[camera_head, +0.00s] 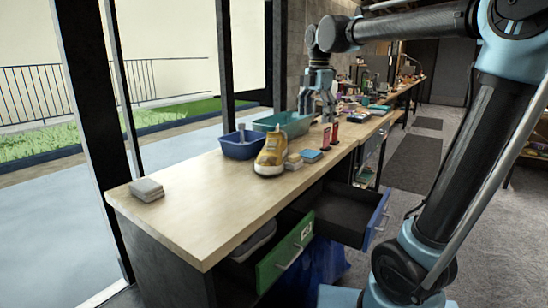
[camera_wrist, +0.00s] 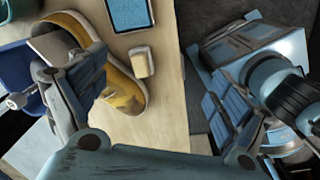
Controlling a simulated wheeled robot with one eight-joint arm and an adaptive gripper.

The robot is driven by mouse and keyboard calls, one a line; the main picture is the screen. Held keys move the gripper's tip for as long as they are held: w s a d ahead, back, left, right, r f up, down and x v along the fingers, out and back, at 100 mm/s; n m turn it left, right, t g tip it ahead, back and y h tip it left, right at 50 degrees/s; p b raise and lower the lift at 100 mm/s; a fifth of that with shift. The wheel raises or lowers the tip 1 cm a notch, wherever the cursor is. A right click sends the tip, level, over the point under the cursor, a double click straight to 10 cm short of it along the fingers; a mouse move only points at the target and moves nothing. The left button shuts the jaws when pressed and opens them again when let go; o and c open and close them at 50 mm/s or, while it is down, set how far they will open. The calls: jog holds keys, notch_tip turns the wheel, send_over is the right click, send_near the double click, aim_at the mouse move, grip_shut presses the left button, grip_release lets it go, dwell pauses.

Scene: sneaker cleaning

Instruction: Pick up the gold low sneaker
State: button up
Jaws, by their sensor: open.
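The gold low sneaker (camera_head: 271,154) stands on the wooden workbench, its toe toward the near edge, with a white sole. In the wrist view the sneaker (camera_wrist: 124,92) lies at the left, partly hidden behind one finger. My gripper (camera_head: 318,108) is above the bench, to the right of and beyond the sneaker in the head view. In the wrist view my gripper (camera_wrist: 155,90) has its fingers spread wide, with nothing held between them. The left finger overlaps the sneaker in that view; I cannot tell the height between them.
A blue bin (camera_head: 239,150) and teal bin (camera_head: 298,125) stand behind the sneaker. Beige blocks (camera_head: 293,162), a blue pad (camera_head: 311,156) and red bottles (camera_head: 327,138) sit to its right. Grey cloths (camera_head: 146,189) lie at the left. Green (camera_head: 272,265) and blue-fronted (camera_head: 377,219) drawers stand open.

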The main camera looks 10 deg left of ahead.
jog(key=w+a+r+n, duration=0.1)
jog(key=a+r+n, duration=0.1)
jog(key=a+n, duration=0.4)
jog(key=w+a+r+n, duration=0.1)
jog(key=a+r+n, duration=0.2)
jog(key=a, duration=0.6)
send_near(273, 143)
jog(key=shift+g, duration=0.3)
jog(key=f, duration=0.2)
jog(key=w+f, duration=0.1)
jog(key=f, duration=0.2)
jog(key=shift+w+f, duration=0.25)
jog(key=shift+f, duration=0.15)
jog(key=shift+s+a+f, duration=0.1)
jog(key=shift+a+f, duration=0.05)
jog(key=shift+f, duration=1.15)
jog(key=shift+s+a+f, duration=0.1)
jog(key=shift+f, duration=1.25)
jog(key=c, duration=1.6)
jog(key=shift+o, duration=0.2)
jog(key=shift+r, duration=0.1)
